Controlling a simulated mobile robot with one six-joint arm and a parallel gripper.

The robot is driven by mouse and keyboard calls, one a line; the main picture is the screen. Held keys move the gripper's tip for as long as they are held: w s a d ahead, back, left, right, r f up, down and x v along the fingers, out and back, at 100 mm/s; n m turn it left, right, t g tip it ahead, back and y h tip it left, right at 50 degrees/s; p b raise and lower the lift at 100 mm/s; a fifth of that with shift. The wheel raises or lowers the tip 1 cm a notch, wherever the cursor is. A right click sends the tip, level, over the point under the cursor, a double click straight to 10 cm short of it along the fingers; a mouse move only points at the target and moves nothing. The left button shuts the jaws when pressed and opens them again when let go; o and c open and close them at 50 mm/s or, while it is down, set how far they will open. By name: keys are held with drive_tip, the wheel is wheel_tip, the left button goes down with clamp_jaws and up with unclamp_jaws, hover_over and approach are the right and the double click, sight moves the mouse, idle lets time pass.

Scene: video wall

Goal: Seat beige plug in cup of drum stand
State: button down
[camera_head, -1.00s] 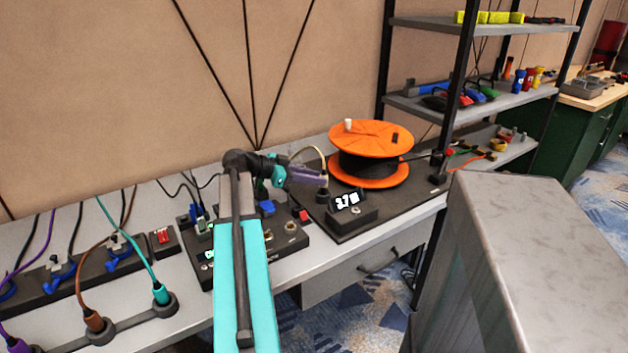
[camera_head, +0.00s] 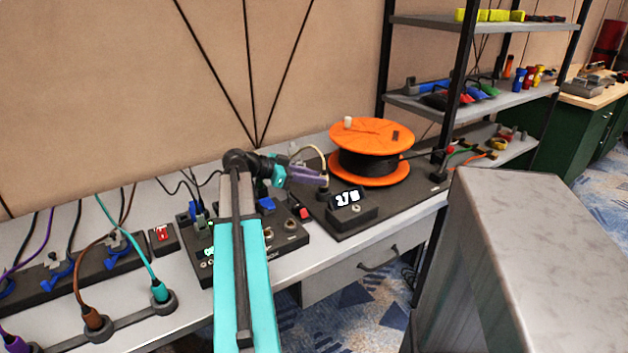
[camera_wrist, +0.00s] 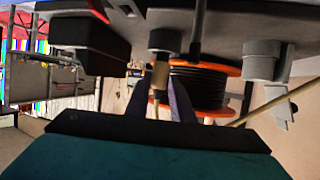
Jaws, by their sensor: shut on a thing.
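The beige plug (camera_wrist: 160,76) is held between the purple fingers of my gripper (camera_wrist: 166,98) in the wrist view. The dark cup (camera_wrist: 164,41) of the drum stand (camera_head: 338,226) lies directly in line with the plug's end. The plug's end meets the cup's mouth there; how deep it sits I cannot tell. In the head view my gripper (camera_head: 322,180) is shut at the cup (camera_head: 323,193), and the plug is mostly hidden by the fingers. A beige cable (camera_head: 314,150) arches up behind the gripper.
The orange drum (camera_head: 371,137) with black cable stands just right of the gripper. A black display box (camera_head: 352,211) sits in front of the cup. A dark panel with switches (camera_head: 276,236) lies to the left. A shelf rack (camera_head: 450,106) stands behind at right.

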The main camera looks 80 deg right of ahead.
drive_tip(key=shift+f+b, duration=0.45)
drive_tip(key=shift+b, duration=0.05)
idle(0.4)
drive_tip(key=c, duration=1.5)
unclamp_jaws()
drive_tip(key=shift+o, duration=0.2)
drive_tip(key=shift+w, duration=0.1)
drive_tip(key=v, duration=1.3)
drive_tip(key=shift+w+a, duration=0.25)
drive_tip(key=shift+r, duration=0.1)
